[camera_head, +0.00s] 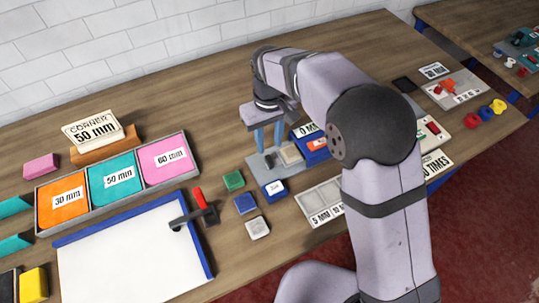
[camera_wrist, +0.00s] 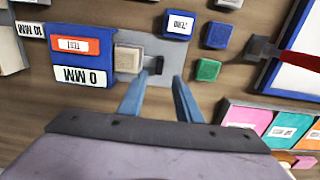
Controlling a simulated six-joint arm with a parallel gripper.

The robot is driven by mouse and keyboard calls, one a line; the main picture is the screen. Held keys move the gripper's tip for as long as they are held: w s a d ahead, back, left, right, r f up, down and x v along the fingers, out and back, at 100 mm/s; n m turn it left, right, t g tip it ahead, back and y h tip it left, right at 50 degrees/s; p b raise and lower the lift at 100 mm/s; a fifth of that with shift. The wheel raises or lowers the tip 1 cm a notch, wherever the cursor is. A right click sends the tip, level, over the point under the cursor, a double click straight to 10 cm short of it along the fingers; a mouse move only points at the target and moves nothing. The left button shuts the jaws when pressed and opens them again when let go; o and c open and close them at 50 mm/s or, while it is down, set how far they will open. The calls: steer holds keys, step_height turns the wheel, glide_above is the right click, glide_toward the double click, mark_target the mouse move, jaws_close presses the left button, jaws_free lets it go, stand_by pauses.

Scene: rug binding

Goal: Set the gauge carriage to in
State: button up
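The gauge is a grey plate (camera_head: 258,168) on the workbench, with a beige block, seemingly the carriage (camera_head: 291,154), on it beside a blue block with a red label (camera_head: 316,145). In the wrist view, the carriage (camera_wrist: 127,59) sits against or very near the blue block (camera_wrist: 80,72). A small black upright tab (camera_wrist: 159,64) stands on the carriage's other side. My gripper (camera_head: 268,142) points down over the plate, its two blue fingers apart and empty. In the wrist view, the gripper (camera_wrist: 158,82) has the tab just ahead of its fingertips, roughly between them; contact cannot be told.
A blue labelled tile (camera_head: 275,188) adjoins the plate's front. Green (camera_head: 233,180), blue (camera_head: 245,203) and white (camera_head: 257,228) blocks lie to the left. A red-handled tool (camera_head: 200,199) rests by the white board (camera_head: 130,262).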

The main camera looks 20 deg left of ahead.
mark_target(270, 159)
steer(key=shift+f+p, duration=1.2)
steer(key=shift+f, duration=2.45)
jaws_close()
